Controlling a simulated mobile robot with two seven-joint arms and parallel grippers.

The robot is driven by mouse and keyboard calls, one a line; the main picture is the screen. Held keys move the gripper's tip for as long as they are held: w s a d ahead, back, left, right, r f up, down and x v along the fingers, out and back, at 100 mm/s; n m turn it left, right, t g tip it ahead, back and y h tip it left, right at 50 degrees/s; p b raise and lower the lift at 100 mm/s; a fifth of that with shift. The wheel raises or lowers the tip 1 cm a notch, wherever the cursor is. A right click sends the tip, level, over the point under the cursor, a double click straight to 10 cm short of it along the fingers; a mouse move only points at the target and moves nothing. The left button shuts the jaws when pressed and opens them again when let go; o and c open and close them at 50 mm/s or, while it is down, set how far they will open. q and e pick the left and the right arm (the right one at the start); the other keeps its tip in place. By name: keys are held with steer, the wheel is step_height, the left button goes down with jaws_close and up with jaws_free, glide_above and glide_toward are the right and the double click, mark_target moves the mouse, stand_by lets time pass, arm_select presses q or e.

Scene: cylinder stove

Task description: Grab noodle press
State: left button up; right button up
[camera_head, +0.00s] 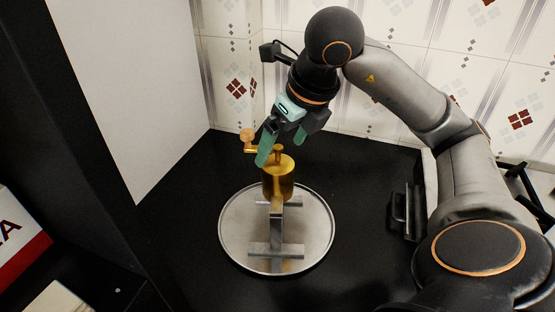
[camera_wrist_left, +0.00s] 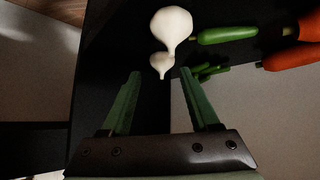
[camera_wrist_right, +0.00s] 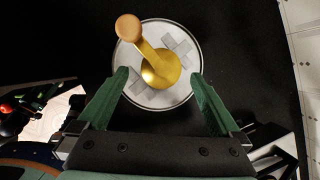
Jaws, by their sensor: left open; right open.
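The noodle press (camera_head: 278,187) is a brass cylinder with a crank and a round wooden knob on top. It stands on a metal stand in a round steel tray on the black counter. The right wrist view shows the press (camera_wrist_right: 160,70) from above, ahead of the fingers. My right gripper (camera_head: 282,150) is open and empty, just above and behind the press, with one finger close to the crank. My left gripper (camera_wrist_left: 160,90) is open and empty in its wrist view, away from the press; the left arm does not show in the head view.
The round tray (camera_head: 230,242) has bare counter around it. A white panel (camera_head: 130,90) stands at left, and a tiled wall (camera_head: 400,60) is behind. A dark-handled object (camera_head: 400,210) is at right. Garlic (camera_wrist_left: 171,27) and green and orange vegetables lie near the left gripper.

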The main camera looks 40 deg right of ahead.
mark_target(278, 160)
steer(key=x, duration=0.2)
steer(key=b+x, duration=0.1)
steer(key=x, duration=0.1)
steer(key=shift+s+d+f, duration=0.15)
steer(key=shift+s+f, duration=0.05)
steer(key=shift+f, duration=0.05)
steer(key=shift+w+f, duration=0.25)
steer(key=shift+f, duration=0.2)
jaws_close()
steer(key=shift+w+r, duration=0.1)
steer(key=shift+r, duration=0.1)
